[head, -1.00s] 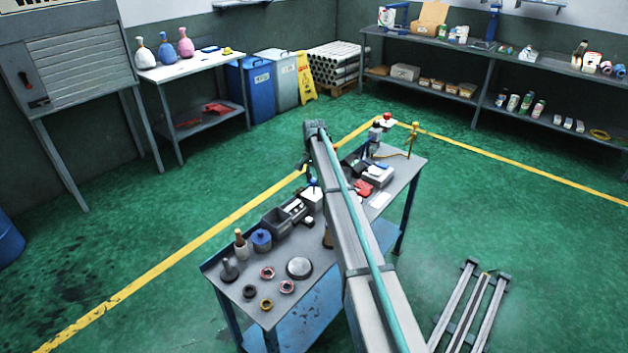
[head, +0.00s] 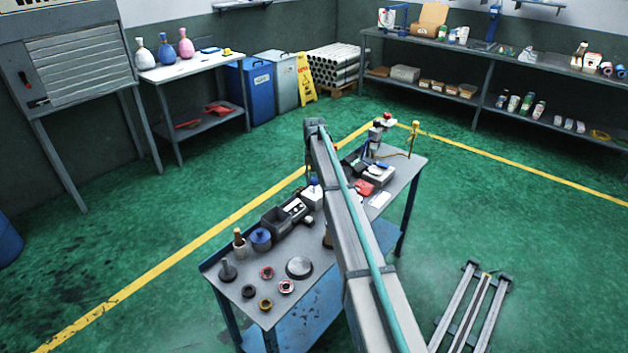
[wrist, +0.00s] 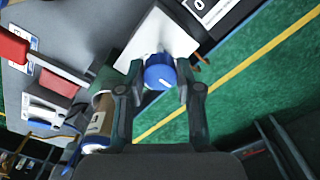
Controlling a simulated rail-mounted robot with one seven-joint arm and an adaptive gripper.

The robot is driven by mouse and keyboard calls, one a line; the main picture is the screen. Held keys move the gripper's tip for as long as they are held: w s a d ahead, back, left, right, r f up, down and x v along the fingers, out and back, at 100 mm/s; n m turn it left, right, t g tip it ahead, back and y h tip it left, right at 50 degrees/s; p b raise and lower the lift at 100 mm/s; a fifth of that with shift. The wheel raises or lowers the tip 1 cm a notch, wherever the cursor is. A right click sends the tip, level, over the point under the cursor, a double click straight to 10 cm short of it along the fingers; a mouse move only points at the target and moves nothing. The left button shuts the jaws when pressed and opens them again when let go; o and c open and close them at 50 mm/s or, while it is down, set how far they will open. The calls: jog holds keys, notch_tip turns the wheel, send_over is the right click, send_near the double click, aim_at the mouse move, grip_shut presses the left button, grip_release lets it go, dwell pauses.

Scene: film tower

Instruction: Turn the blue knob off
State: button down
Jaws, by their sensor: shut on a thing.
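The blue knob (wrist: 160,74) sits on a white box (wrist: 152,38) in the upper middle of the wrist view. My gripper (wrist: 160,90) has one finger on each side of the knob and is shut on it. The part of the knob facing the box is hidden, and I cannot read its setting. In the head view the white box (head: 312,192) is partly covered by my arm.
In the wrist view, a brown-and-white bottle (wrist: 100,120) is close to the left finger.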

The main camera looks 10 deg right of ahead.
aim_at(314, 179)
jog(key=shift+n, duration=0.5)
jog(key=c, duration=0.8)
grip_release()
jog(key=shift+o, duration=0.2)
notch_tip(314, 179, up, 12)
